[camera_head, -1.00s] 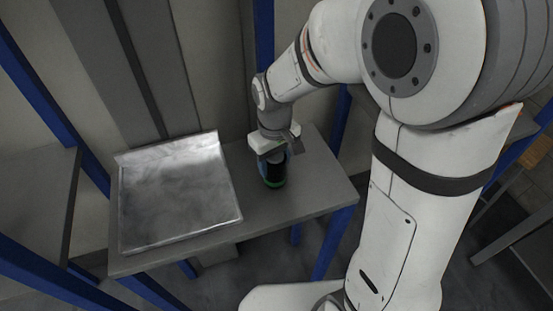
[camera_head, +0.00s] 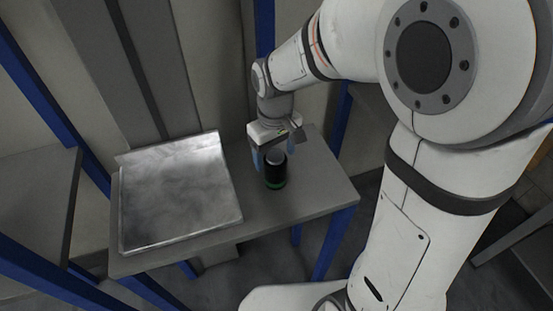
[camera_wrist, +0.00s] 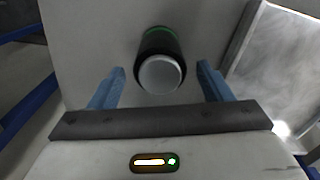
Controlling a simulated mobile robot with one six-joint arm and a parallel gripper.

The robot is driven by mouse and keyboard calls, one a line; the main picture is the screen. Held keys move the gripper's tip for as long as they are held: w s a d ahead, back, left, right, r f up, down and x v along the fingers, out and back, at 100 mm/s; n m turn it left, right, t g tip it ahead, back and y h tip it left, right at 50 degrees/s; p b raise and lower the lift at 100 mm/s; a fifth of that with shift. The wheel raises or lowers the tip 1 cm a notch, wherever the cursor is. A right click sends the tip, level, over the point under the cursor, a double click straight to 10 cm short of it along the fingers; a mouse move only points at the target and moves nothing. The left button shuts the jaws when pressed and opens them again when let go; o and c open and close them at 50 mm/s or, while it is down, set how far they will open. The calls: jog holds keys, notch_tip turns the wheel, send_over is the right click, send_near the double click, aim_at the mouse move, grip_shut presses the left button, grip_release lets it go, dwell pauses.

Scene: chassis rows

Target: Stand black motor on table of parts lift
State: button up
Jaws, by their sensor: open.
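The black motor (camera_head: 275,171) is a dark cylinder with a green band near its base and a grey top. It stands upright on the grey table (camera_head: 310,186), to the right of a metal tray. My gripper (camera_head: 273,160) is open, its blue fingers just behind and above the motor. In the wrist view the motor (camera_wrist: 160,68) shows between and beyond the two spread fingers of my gripper (camera_wrist: 160,85), with clear gaps on both sides. The fingers do not touch it.
The shiny metal tray (camera_head: 180,190) covers the table's left part, and its edge also shows in the wrist view (camera_wrist: 242,38). A blue post (camera_head: 264,40) rises behind the table. Bare tabletop lies right of the motor.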

notch_tip(320, 180, up, 9)
jog(key=s+d+f+m+t, duration=0.2)
jog(key=s+d+m, duration=0.4)
jog(key=s+d, duration=0.6)
jog(key=shift+d+t, duration=0.3)
jog(key=shift+t, duration=0.1)
